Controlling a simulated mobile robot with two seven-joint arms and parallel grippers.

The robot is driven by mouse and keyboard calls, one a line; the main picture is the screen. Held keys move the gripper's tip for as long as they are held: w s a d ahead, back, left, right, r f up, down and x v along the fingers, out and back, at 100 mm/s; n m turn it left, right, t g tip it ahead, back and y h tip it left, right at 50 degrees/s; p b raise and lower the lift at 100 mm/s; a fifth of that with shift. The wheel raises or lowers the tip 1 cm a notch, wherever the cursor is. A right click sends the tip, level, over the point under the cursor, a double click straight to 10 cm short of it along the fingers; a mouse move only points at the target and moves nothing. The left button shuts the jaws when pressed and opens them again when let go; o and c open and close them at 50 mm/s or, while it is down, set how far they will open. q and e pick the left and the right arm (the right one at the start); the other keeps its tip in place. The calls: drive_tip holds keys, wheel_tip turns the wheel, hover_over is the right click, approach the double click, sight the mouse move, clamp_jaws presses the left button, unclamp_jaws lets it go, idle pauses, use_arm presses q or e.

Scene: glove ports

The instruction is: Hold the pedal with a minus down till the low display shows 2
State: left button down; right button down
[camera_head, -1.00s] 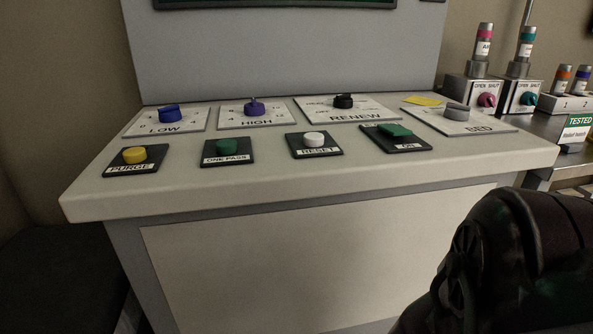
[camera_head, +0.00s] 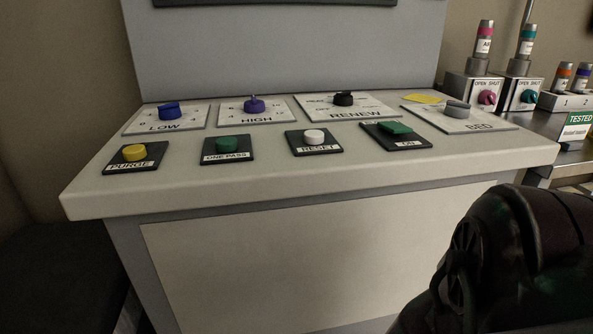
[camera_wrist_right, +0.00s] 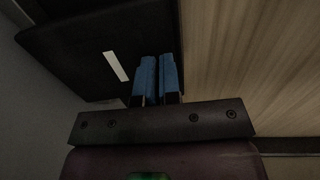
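The pedal with a minus (camera_wrist_right: 75,50) shows in the right wrist view as a dark plate with one white bar, at the upper left. My right gripper (camera_wrist_right: 158,62) has two blue fingers close together, with nothing seen between them. Its fingertips overlap the pedal's right part in the picture, right of the white bar. I cannot tell whether they touch it or whether it is pressed down. The low display is not in view; only the lower edge of a dark screen (camera_head: 275,3) shows at the top of the head view. My left gripper is not in view.
A console (camera_head: 320,183) bears a LOW dial (camera_head: 168,110), other dials and a row of buttons, including a yellow PURGE button (camera_head: 133,152). Valve boxes (camera_head: 473,90) stand at the right. Wood-grain floor (camera_wrist_right: 240,60) lies right of the pedal. My arm fills the lower right.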

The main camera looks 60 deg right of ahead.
drive_tip(key=shift+s+a+r, duration=0.15)
drive_tip(key=shift+s, duration=0.15)
use_arm(q)
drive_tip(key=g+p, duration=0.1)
drive_tip(key=p, duration=0.2)
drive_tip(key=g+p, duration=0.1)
drive_tip(key=p, duration=0.3)
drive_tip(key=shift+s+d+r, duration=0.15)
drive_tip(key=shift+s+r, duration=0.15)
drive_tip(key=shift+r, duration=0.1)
use_arm(e)
wheel_tip(320, 180, up, 10)
drive_tip(key=shift+a+r, duration=0.25)
